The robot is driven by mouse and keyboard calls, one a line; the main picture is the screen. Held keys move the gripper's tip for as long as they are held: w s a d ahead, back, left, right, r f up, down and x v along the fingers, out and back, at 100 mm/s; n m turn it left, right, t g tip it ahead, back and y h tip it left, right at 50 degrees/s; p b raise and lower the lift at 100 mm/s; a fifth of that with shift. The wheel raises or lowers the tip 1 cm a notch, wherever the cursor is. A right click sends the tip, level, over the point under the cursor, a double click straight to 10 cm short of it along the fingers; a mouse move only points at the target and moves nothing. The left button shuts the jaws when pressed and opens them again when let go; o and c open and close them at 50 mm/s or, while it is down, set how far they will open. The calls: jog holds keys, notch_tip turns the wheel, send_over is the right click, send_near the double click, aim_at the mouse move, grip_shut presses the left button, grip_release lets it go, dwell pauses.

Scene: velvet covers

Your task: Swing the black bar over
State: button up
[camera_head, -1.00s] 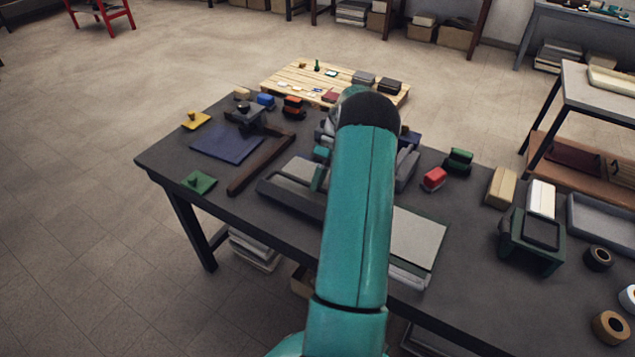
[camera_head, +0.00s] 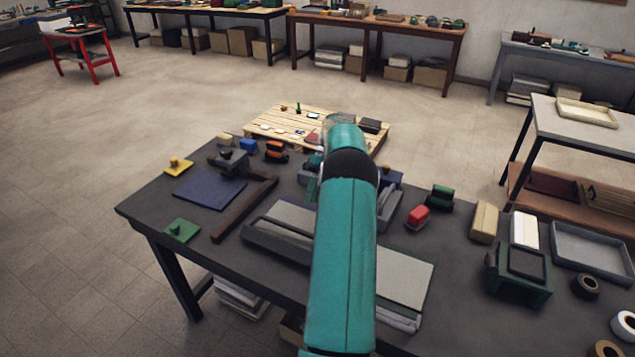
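A long dark bar (camera_head: 243,209) lies diagonally on the dark table, right of a blue sheet. Another black bar-like edge (camera_head: 284,247) runs along the front of a grey board in the middle of the table. I cannot tell for sure which one is the task's black bar. My teal arm reaches over the middle of the table and covers part of the grey board. A small teal part of my gripper (camera_head: 311,186) shows at the arm's left side above the board. The fingertips are mostly hidden, so their opening and any contact cannot be seen.
The blue sheet (camera_head: 209,192), a green piece (camera_head: 182,232) and a yellow piece (camera_head: 178,167) lie at the left. A red block (camera_head: 417,217) and a dark green stand (camera_head: 518,275) are at the right. A wooden pallet (camera_head: 262,128) lies behind the table.

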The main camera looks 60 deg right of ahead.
jog(key=shift+v, duration=1.9)
